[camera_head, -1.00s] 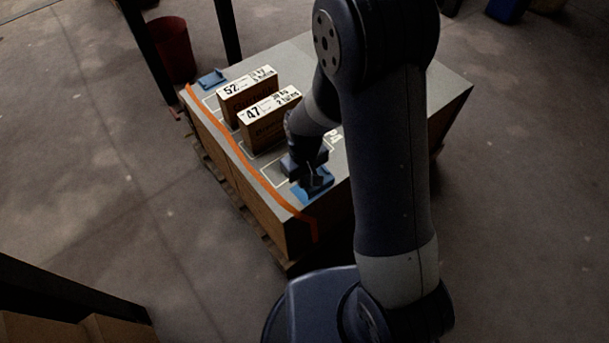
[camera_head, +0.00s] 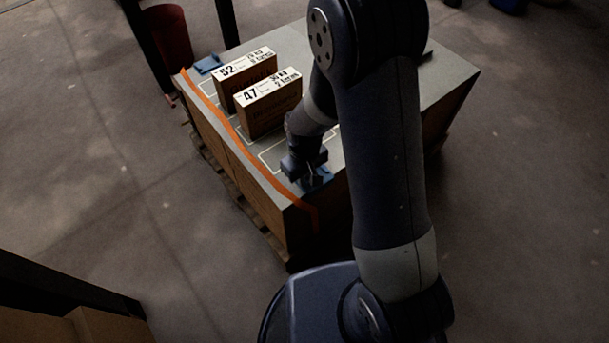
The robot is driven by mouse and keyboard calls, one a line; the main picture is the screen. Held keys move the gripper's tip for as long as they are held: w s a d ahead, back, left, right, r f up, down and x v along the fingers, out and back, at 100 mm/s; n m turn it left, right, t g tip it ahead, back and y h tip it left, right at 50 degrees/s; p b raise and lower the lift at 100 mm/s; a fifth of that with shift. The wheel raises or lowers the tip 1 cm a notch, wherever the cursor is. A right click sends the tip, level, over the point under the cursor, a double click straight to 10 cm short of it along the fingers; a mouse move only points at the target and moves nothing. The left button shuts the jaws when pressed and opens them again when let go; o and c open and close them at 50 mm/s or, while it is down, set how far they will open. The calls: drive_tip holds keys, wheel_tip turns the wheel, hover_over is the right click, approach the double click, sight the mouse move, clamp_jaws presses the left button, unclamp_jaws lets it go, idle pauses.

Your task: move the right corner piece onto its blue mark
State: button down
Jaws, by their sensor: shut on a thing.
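The right corner piece (camera_head: 321,176) is a small blue part at the near corner of the grey-topped load (camera_head: 355,115). My gripper (camera_head: 313,179) is shut on it, low over that corner, and hides much of it. I cannot tell whether the piece touches the top. Its blue mark cannot be told apart from the piece here. A second blue corner piece (camera_head: 208,64) lies at the far left corner of the load.
An orange strap (camera_head: 232,132) runs along the left edge. A red bin (camera_head: 166,37) and dark posts stand behind.

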drive_tip(key=c, duration=1.4)
unclamp_jaws()
wheel_tip(320, 180, up, 11)
drive_tip(key=p, duration=0.2)
drive_tip(key=shift+p, duration=0.3)
drive_tip(key=shift+f, duration=0.1)
